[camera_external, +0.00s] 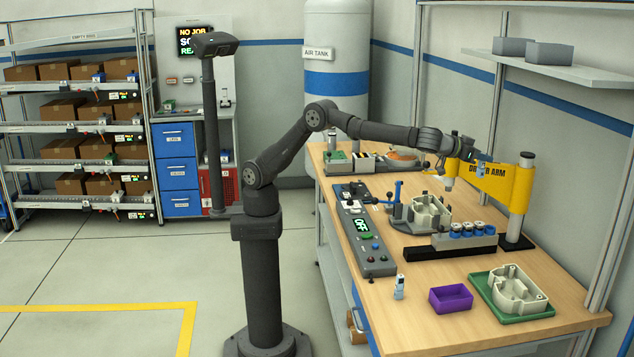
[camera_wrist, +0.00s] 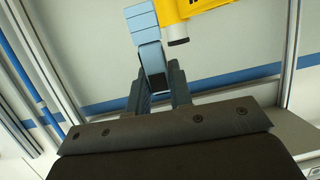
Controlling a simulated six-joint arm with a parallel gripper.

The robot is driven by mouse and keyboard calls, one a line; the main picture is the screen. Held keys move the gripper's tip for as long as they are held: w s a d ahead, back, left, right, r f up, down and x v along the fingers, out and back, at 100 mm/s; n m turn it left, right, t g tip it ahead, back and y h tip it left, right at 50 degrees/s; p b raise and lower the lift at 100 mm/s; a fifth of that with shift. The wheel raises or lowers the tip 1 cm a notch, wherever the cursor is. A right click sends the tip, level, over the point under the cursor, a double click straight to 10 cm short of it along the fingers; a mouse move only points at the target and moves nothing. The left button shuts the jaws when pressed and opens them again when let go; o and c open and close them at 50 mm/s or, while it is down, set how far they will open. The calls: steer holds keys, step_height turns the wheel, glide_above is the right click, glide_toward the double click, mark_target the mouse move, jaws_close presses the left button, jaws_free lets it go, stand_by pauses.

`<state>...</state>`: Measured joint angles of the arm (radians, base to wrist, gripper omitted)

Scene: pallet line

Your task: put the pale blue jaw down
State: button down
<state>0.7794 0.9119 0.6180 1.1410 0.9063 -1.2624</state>
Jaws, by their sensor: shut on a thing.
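The pale blue jaw (camera_external: 481,170) is in my gripper (camera_external: 478,157), high above the back right of the bench, close to the yellow driver arm. In the wrist view the pale blue jaw (camera_wrist: 143,27) is a narrow segmented block standing out beyond the fingertips. My gripper (camera_wrist: 158,85) is shut on its darker lower end. The fingers partly hide that end. The yellow driver arm (camera_wrist: 197,6) shows just right of the jaw in the wrist view; I cannot tell whether they touch.
The bench (camera_external: 400,315) holds a control box (camera_external: 366,240), a fixture with a pale casting (camera_external: 430,212), a rack of blue-topped parts (camera_external: 465,240), a purple bin (camera_external: 451,299), a green tray (camera_external: 500,316) and a small white-and-blue item (camera_external: 399,287). Bare wood shows at the front.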

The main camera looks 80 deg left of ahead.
steer(key=s+d+f, duration=0.5)
steer(key=s+f, duration=0.1)
steer(key=s, duration=0.3)
steer(key=s+d+f+h, duration=0.1)
steer(key=s+d+f, duration=0.45)
steer(key=s, duration=0.45)
steer(key=s+d+f, duration=0.5)
steer(key=s+f, duration=0.2)
steer(key=s, duration=0.2)
steer(key=shift+m, duration=0.4)
steer(key=shift+w+a+f, duration=0.35)
steer(key=shift+w+f, duration=1.45)
steer(key=shift+w+a+f, duration=0.35)
steer(key=shift+w+f, duration=1.4)
steer(key=shift+w+a+f, duration=0.35)
steer(key=shift+w+f, duration=1.45)
steer(key=shift+f, duration=0.1)
steer(key=c, duration=1.3)
jaws_free()
